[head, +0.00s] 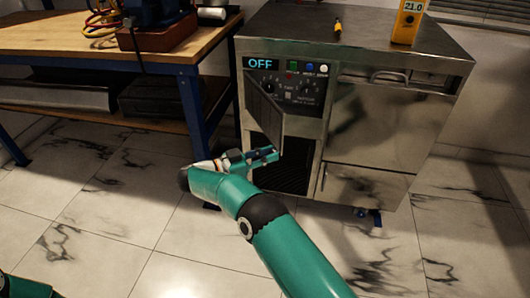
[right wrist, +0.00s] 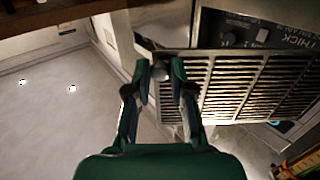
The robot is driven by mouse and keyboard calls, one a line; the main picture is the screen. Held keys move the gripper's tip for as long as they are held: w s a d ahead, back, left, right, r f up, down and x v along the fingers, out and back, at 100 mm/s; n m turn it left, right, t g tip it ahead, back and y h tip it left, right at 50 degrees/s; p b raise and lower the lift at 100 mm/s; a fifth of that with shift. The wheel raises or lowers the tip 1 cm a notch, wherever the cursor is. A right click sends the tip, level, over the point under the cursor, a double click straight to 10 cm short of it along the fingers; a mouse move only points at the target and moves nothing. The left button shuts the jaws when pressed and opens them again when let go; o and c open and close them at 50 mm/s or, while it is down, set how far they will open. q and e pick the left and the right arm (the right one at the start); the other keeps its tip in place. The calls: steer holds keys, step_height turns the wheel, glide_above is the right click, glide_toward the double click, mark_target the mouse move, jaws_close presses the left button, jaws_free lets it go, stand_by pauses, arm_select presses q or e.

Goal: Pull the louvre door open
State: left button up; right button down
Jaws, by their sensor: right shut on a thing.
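The louvre door (head: 264,108) is on the lower left of the steel machine's front, under the control panel. It stands swung out at an angle, and a dark opening shows beside and below it. In the right wrist view its slatted face (right wrist: 235,88) fills the right side. My right gripper (head: 274,154) is at the door's free edge. In the right wrist view its fingers (right wrist: 160,72) are closed around a small dark knob at the slats' left end. The fingers partly hide the knob. My left gripper is not in view.
The steel machine (head: 385,135) has a display reading OFF (head: 261,62) and several buttons and dials. A yellow meter (head: 408,20) and a small orange-black tool (head: 337,28) are on its top. A wooden workbench (head: 85,32) with blue legs stands at left. The tiled floor in front is clear.

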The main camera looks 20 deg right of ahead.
mark_target(280, 122)
steer(key=shift+w+a, duration=0.1)
steer(key=shift+a, duration=0.2)
steer(key=shift+r, duration=0.1)
steer(key=c, duration=1)
jaws_free()
step_height(280, 122, up, 10)
steer(key=shift+f, duration=0.1)
